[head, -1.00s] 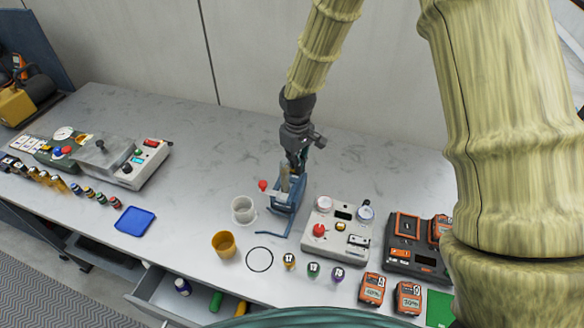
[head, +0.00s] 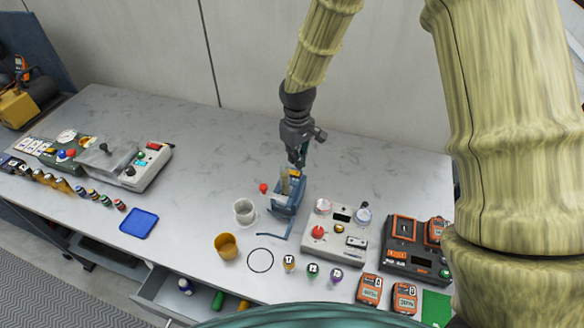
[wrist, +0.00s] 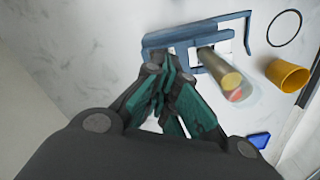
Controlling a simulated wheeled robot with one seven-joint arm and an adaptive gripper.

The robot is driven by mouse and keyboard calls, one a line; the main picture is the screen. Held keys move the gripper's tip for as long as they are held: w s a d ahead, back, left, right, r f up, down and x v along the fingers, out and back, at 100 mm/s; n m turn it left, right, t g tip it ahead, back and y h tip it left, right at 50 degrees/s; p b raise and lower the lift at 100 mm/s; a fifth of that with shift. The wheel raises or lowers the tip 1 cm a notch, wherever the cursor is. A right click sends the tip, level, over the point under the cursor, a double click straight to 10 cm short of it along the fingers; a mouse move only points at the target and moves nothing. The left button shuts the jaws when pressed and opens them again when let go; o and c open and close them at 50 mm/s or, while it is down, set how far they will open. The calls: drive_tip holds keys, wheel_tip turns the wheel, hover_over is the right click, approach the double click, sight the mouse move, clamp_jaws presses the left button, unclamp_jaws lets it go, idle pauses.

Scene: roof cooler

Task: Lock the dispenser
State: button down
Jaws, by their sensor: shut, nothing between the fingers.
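My gripper (head: 299,163) is just above and behind the frame, pointing down. Its teal fingers (wrist: 168,72) are shut and empty, overlapping the frame's near edge in the wrist view; I cannot tell whether they touch it. No lock part is clearly visible.
A clear cup (head: 244,211) stands close left of the frame, with a yellow cup (head: 226,246) in front. A grey control box (head: 334,232) with knobs is close on the right. An open drawer (head: 165,297) juts out at the front. The bench behind is clear.

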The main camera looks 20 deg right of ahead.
sight(296, 173)
drive_tip(key=shift+r+p, duration=1)
drive_tip(key=shift+r, duration=0.6)
drive_tip(key=shift+s+f, duration=0.1)
